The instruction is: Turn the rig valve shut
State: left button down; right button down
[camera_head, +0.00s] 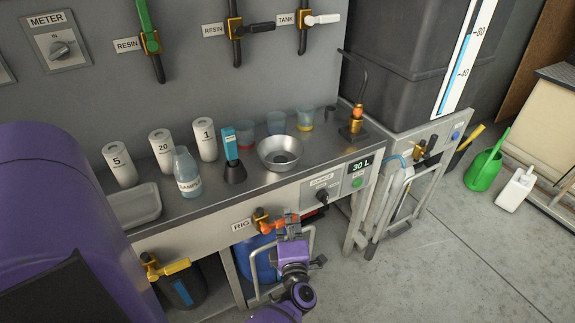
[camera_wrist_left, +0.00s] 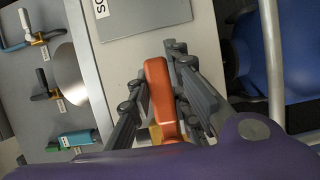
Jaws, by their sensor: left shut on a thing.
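The rig valve is on the front of the bench, beside the RIG label (camera_head: 241,225). It has a brass body (camera_head: 260,214) and an orange lever (camera_head: 277,223) that extends to the right, roughly level along the bench front. My left gripper (camera_head: 290,236) is at the lever's right end. In the left wrist view the orange lever (camera_wrist_left: 158,88) lies between the two dark fingers of my left gripper (camera_wrist_left: 161,75), which is shut on it. The lower part of the valve is mostly hidden there. My right gripper is in neither view.
A yellow-handled valve (camera_head: 177,266) sits lower left. A steel bowl (camera_head: 281,153), a sample bottle (camera_head: 187,173) and white canisters stand on the bench top (camera_head: 222,196). A blue drum (camera_head: 257,257) is below the rig valve. The floor (camera_head: 455,255) at right is open.

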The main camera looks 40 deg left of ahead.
pick_arm(q)
jog(key=shift+d+f, duration=0.1)
jog(key=shift+f, duration=0.1)
jog(key=c, duration=1.8)
grip_release()
jog(key=shift+o, duration=1.1)
jog(key=shift+r, duration=0.1)
jog(key=v, duration=1.2)
